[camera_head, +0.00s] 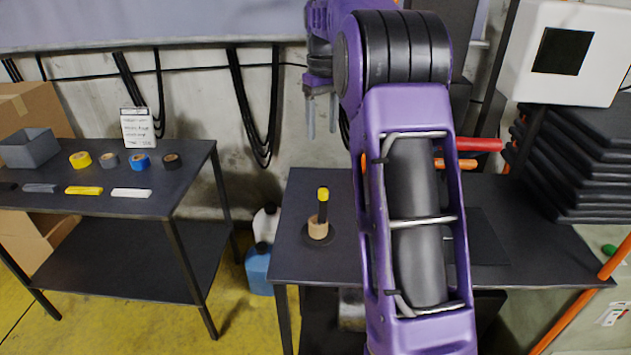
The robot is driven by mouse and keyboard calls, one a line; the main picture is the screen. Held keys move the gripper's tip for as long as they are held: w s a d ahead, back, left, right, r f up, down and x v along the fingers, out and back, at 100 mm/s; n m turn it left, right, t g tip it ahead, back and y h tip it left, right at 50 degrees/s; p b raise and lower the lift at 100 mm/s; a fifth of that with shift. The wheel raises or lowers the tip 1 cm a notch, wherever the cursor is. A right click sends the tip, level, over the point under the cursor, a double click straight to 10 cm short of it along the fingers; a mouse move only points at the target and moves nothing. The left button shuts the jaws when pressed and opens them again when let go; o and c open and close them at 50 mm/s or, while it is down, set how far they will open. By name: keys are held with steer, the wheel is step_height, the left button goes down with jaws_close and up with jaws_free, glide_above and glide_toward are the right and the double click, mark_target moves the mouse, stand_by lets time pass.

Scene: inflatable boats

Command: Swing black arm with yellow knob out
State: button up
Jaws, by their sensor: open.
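A short upright black piece with a yellow top (323,204) stands at the left of the middle table. It fits the black arm with yellow knob. It rises from a tan cylindrical piece (318,229) on a dark round base. My gripper (321,115) hangs above and behind it in the picture, fingers pointing down, open and empty. The gripper is well apart from the knob. My purple arm fills the middle of the view and hides part of the table.
The middle table (287,258) also bears red and orange handled things (468,145), partly hidden by my arm. A left table (60,202) holds tape rolls, a grey bin and a sign. Black slabs (580,150) are stacked at right. Cables hang on the wall.

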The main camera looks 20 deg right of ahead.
mark_target(323, 190)
steer(key=f, duration=0.5)
steer(key=f+b, duration=0.1)
steer(key=f, duration=0.5)
steer(key=f+b, duration=0.1)
steer(key=f, duration=0.5)
steer(key=shift+d+f, duration=0.25)
jaws_close()
stand_by(0.7)
